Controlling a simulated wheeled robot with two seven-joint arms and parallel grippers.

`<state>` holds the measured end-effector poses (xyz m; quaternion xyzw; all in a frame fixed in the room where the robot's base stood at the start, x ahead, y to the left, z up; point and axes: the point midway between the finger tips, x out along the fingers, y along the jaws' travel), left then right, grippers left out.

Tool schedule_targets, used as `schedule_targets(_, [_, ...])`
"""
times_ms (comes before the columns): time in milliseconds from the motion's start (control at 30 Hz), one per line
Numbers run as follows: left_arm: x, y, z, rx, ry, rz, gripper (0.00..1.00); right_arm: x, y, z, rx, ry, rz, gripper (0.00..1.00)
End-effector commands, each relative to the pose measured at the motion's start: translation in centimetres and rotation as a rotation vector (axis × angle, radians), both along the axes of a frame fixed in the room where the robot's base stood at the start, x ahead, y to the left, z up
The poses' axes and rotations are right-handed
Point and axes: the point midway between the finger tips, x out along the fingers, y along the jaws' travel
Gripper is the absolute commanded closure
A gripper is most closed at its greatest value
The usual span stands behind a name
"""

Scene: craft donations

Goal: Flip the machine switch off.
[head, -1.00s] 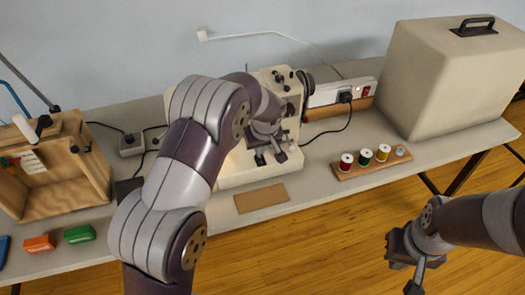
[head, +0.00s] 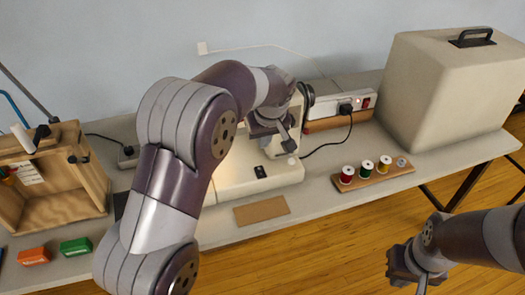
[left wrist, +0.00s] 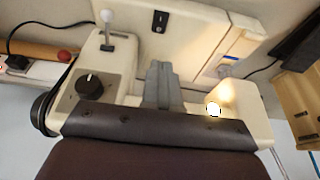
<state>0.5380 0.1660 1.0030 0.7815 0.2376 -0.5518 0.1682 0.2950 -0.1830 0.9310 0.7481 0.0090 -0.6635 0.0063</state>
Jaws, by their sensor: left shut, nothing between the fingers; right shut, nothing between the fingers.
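The cream sewing machine (head: 240,180) stands on the table, partly hidden by my left arm. A small black rocker switch (head: 260,171) sits on its base. The switch also shows at the top of the left wrist view (left wrist: 160,21). My left gripper (head: 289,143) is shut and empty, above the machine and a little right of and behind the switch. In the left wrist view its fingers (left wrist: 161,70) point towards the switch, apart from it. The machine's lamp (left wrist: 213,109) glows. My right gripper (head: 420,284) is shut and empty, in front of the table.
A white-knobbed lever (left wrist: 106,20) and a black dial (left wrist: 90,84) are on the machine. A power strip (head: 330,110) with a red switch lies behind right. A spool rack (head: 385,177), a large cream case (head: 440,90) and a wooden box (head: 75,180) stand around.

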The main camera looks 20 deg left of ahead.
Motion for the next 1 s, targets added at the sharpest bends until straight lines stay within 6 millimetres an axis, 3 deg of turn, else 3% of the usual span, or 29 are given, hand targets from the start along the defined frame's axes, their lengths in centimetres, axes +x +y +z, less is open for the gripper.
schedule_targets(33, [0.4,0.1,-0.8,-0.001,-0.001,0.001,1.00,0.0,0.0,-1.4,0.000,0.001,0.000,1.00])
schedule_targets(67, [0.5,0.2,-0.7,-0.001,0.001,0.001,1.00,0.0,0.0,-1.5,0.000,0.001,0.000,1.00])
schedule_targets(467, [0.8,0.3,-0.5,0.000,0.002,-0.001,1.00,0.0,0.0,-1.2,0.000,0.000,0.000,1.00])
schedule_targets(567, [1.1,0.6,-1.8,0.001,0.004,0.001,1.00,0.0,0.0,-1.3,0.000,0.001,0.000,1.00])
schedule_targets(1000, [3.5,2.2,-10.4,0.000,0.004,0.000,1.00,0.0,0.0,-1.1,0.000,0.001,0.000,1.00])
